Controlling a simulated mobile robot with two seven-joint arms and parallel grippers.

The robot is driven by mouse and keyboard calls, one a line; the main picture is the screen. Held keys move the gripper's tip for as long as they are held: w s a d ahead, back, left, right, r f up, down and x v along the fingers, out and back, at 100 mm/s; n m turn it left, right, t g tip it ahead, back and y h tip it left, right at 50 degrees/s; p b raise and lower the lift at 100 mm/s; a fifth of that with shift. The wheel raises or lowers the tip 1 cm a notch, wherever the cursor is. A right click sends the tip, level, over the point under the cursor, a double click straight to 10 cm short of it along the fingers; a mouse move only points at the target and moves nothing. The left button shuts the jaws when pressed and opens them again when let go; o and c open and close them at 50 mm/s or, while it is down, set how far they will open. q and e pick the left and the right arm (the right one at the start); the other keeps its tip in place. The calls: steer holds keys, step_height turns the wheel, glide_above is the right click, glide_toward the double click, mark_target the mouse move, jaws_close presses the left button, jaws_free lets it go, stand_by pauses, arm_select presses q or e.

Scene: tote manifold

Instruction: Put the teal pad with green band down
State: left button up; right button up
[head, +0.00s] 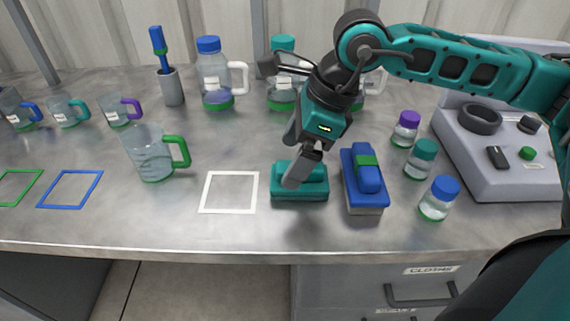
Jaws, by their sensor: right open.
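The teal pad (300,195) sits flat on the metal bench, in the middle of the view, with a teal handle on top. I cannot make out a green band on it; a finger covers part of the handle. My right gripper (292,162) is open, reaching down from the upper right. One finger overlaps the pad's handle in the picture, and I cannot tell whether it touches. A blue pad (364,193) with a green band on its handle stands just right of the teal pad. My left gripper is not in view.
A white square outline (229,192) lies left of the teal pad, empty. A measuring jug (153,156) with a green handle stands farther left. Several small capped bottles and a grey device (497,150) are on the right. Lidded jugs stand behind. The bench's front edge is close.

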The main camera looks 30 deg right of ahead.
steer(key=v, duration=0.7)
steer(key=shift+r, duration=0.1)
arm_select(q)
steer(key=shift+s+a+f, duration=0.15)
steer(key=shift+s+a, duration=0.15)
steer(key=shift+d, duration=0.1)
